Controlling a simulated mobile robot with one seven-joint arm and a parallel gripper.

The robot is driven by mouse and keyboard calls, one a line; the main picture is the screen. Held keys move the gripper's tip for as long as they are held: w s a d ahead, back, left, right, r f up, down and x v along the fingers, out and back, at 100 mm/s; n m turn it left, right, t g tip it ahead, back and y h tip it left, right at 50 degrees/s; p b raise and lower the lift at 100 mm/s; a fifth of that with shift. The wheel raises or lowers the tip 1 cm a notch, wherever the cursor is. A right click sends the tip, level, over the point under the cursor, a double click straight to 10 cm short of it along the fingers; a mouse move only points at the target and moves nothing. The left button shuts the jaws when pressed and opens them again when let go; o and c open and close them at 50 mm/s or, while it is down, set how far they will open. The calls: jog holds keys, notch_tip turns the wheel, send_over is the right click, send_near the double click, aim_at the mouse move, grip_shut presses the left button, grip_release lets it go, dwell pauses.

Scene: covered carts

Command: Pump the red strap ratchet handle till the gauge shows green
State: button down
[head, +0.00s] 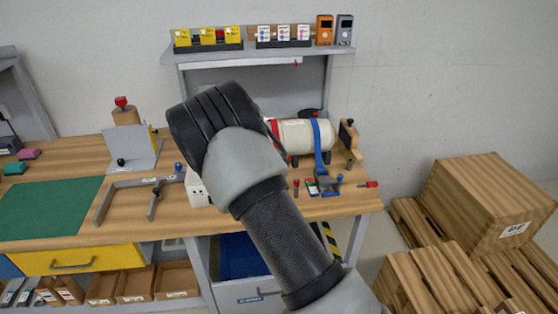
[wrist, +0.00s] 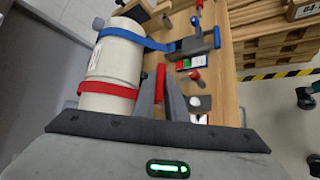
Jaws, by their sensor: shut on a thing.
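A cream cylinder (head: 300,135) lies on the bench; it also shows in the wrist view (wrist: 118,62). A red strap (wrist: 107,90) and a blue strap (wrist: 130,35) run around it. The red ratchet handle (wrist: 160,82) stands between my gripper's fingers (wrist: 160,98), which are shut on it. In the head view my arm hides my fingers and this handle. A small panel with green and red fields (wrist: 191,63) lies beside the blue strap's ratchet (wrist: 197,42). I cannot tell which is the red strap's gauge or what it reads.
A red-handled tool (head: 368,184) lies near the bench's right edge. A wooden end block (head: 350,140) stands right of the cylinder. A shelf (head: 262,54) overhangs the back. A green mat (head: 50,208) lies at left.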

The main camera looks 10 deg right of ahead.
jog(key=c, duration=2.1)
grip_release()
jog(key=b+v, duration=0.1)
jog(key=v, duration=1.6)
jog(key=shift+a, duration=0.25)
